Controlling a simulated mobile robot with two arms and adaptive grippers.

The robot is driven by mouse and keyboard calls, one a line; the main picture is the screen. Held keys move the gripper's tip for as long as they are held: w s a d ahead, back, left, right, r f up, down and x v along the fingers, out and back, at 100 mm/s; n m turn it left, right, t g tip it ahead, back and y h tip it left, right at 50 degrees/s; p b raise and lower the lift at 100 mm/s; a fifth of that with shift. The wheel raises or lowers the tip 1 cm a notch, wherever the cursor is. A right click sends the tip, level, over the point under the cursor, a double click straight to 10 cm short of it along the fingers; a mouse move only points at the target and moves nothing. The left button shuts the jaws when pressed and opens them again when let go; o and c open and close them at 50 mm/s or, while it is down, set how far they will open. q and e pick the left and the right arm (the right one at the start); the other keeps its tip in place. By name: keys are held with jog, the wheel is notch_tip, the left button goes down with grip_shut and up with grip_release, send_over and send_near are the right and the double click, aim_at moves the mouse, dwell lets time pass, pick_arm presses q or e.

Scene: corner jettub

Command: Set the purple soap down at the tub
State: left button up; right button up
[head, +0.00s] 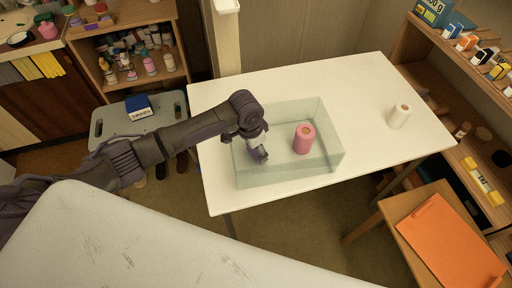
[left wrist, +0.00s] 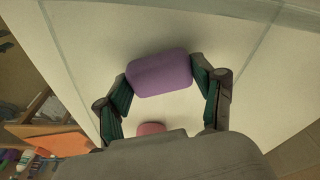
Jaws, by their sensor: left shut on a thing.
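The purple soap (left wrist: 160,75) is a rounded block held between the two fingers of my left gripper (left wrist: 163,82) in the left wrist view. In the head view the left gripper (head: 257,147) points down over the left part of the clear, pale green tub (head: 330,165), with the soap (head: 261,156) at its tip. I cannot tell whether the soap touches the tub floor. A pink cylinder (head: 304,139) stands upright in the tub, to the right of the gripper and apart from it. My right gripper is in neither view.
The tub stands on a white table (head: 355,80). A cream roll (head: 400,116) is at the table's right. An orange clipboard (head: 447,240) lies on a wooden stool at lower right. Loaded shelves stand at left and right. The table's back part is clear.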

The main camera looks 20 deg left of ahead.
aim_at(251, 153)
pick_arm(q)
jog(key=o, duration=1.2)
jog(key=shift+f, duration=0.15)
jog(key=shift+c, duration=0.2)
notch_tip(251, 153, up, 12)
jog(key=s+a, duration=0.1)
jog(key=shift+s, duration=0.2)
